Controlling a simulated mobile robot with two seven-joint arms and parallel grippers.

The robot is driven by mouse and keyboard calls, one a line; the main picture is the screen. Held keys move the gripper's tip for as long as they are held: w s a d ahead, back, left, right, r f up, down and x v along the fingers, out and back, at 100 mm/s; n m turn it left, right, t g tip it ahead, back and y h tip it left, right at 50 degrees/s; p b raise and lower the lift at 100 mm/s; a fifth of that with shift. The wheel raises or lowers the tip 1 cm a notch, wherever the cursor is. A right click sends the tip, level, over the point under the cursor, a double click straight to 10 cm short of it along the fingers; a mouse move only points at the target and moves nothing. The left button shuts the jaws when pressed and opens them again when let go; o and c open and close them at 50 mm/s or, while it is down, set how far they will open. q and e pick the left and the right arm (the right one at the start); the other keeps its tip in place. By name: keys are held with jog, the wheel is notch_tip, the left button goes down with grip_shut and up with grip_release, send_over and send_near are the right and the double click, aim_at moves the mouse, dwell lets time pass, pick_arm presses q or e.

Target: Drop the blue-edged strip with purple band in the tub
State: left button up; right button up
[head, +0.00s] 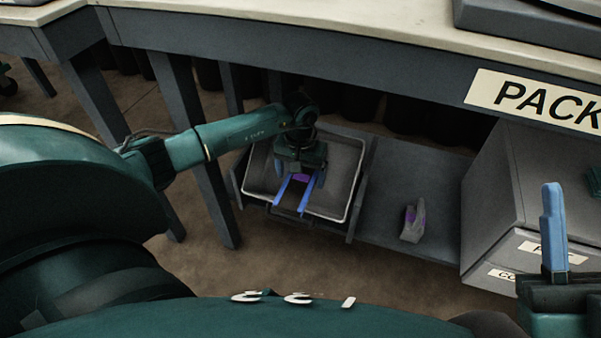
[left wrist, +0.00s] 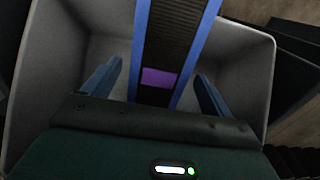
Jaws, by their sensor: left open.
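The blue-edged strip (head: 303,201) has a dark middle and a purple band; it also shows in the left wrist view (left wrist: 176,45). It lies at the grey tub (head: 354,178), its near end by the tub's front rim. My left gripper (head: 300,180) is over the tub. In the left wrist view its blue fingers (left wrist: 158,85) stand apart on either side of the strip, with gaps, inside the tub's outline (left wrist: 258,75). Whether the strip rests on the tub floor cannot be told. My right gripper (head: 553,235) shows one upright blue finger at the lower right.
A grey piece with purple marks (head: 412,224) lies on the low shelf (head: 390,180) right of the tub. Grey labelled boxes (head: 500,190) stand further right. A table (head: 300,35) with dark legs overhangs behind the tub.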

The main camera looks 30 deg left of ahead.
aim_at(301, 179)
pick_arm(q)
jog(key=shift+r+p, duration=0.3)
jog(key=shift+r, duration=0.05)
notch_tip(301, 179, up, 8)
jog(key=p, duration=0.3)
jog(key=shift+p, duration=0.35)
pick_arm(e)
jog(key=f+m+h, duration=0.1)
jog(key=f, duration=0.1)
jog(key=f+m+h, duration=0.1)
jog(key=m+h, duration=0.1)
jog(key=f+m+g+h, duration=0.1)
jog(key=f+m+h, duration=0.1)
jog(key=shift+s+a+f, duration=0.15)
jog(key=shift+a+f, duration=0.1)
jog(key=shift+f, duration=0.05)
